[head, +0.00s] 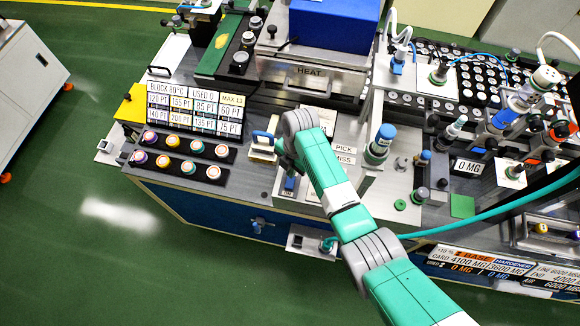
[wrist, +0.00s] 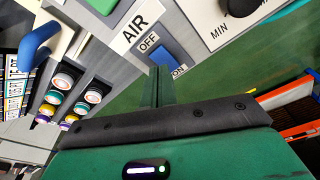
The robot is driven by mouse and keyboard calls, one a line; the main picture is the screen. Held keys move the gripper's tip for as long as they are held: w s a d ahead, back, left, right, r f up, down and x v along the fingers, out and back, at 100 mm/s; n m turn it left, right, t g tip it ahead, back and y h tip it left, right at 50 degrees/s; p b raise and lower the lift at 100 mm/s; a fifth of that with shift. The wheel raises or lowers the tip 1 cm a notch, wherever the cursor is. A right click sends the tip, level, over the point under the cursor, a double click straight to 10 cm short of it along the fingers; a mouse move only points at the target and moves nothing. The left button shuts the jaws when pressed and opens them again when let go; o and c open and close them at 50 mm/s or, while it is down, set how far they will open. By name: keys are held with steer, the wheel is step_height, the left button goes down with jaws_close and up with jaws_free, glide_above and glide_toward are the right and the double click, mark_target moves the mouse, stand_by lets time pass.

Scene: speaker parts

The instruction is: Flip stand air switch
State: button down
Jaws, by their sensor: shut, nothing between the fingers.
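The air switch (wrist: 162,51) is a blue rocker on a grey panel in the wrist view, between an OFF mark and an ON mark, beside a white AIR label (wrist: 134,30). I cannot tell which way it is tipped. My gripper (wrist: 159,72) is shut and empty. Its narrow green fingertips appear right at the ON end of the switch; whether they touch it I cannot tell. In the head view my arm's grey wrist is over the stand and hides the fingertips. A small blue part (head: 290,183) shows below it, perhaps this switch.
A blue handle (wrist: 40,40) stands left of the switch, with racks of capped vials (head: 182,167) beyond it. A black knob (wrist: 240,6) marked MIN is to the right. A blue-capped bottle (head: 380,143) stands right of my wrist.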

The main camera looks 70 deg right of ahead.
step_height(320, 180, up, 4)
steer(key=p, duration=0.3)
steer(key=shift+r, duration=0.1)
stand_by(0.4)
steer(key=w+a+r+m+t+h, duration=0.2)
steer(key=w+a+r+t, duration=0.2)
steer(key=w+r, duration=0.75)
steer(key=w+a+r+m+t+h, duration=0.25)
steer(key=w+a+r+t, duration=0.2)
steer(key=w+r, duration=0.7)
steer(key=w+a+r+m+t+p, duration=0.1)
steer(key=w+a+r+t, duration=0.15)
steer(key=a+r, duration=0.55)
steer(key=w+a+r+m+t, duration=0.1)
steer(key=a+r+m+t, duration=0.3)
steer(key=r, duration=0.7)
steer(key=s+a+r+m+t+y, duration=0.1)
steer(key=s+a+r+t, duration=0.2)
steer(key=s+a+r, duration=0.3)
steer(key=s+a+r+m+t+y, duration=0.1)
steer(key=s+a+r+t, duration=0.2)
steer(key=r, duration=0.9)
steer(key=s+a+r+m+t+y, duration=0.1)
steer(key=s+a+r+m+t, duration=0.1)
steer(key=s+a+r, duration=0.6)
steer(key=a+r+t, duration=0.1)
steer(key=a+r, duration=0.1)
steer(key=a, duration=0.1)
steer(key=shift+s+p, duration=0.3)
steer(key=shift+p, duration=0.05)
